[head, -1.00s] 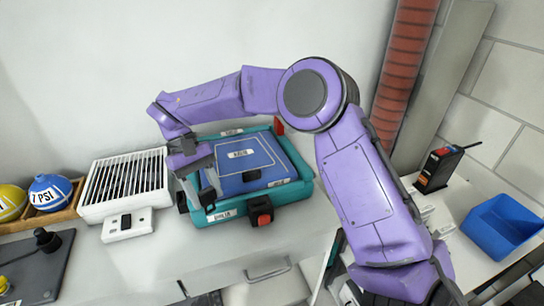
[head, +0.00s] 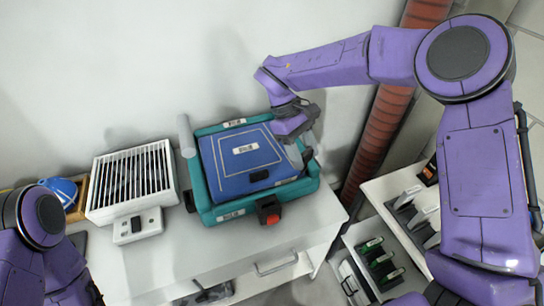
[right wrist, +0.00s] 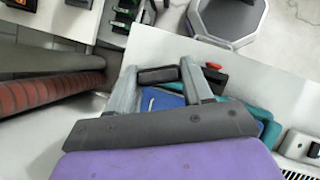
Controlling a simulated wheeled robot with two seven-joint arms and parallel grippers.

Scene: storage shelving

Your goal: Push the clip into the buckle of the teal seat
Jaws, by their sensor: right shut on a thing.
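The teal seat (head: 207,205) with a blue pad (head: 238,162) sits on the white counter. A black buckle with a red button (head: 268,212) is on its front side; its red part also shows in the right wrist view (right wrist: 214,66). My right gripper (head: 301,152) hangs at the seat's right side, fingers pointing down. In the right wrist view its fingertips are shut on a dark block (right wrist: 158,75), which appears to be the clip. The clip is apart from the front buckle. Another black piece (head: 258,176) lies on the pad. My left gripper is outside the picture.
A white slatted box (head: 130,185) stands left of the seat, and a grey cylinder (head: 186,135) is at the seat's back left. A red ribbed pipe (head: 375,140) rises behind at right. The counter front is clear.

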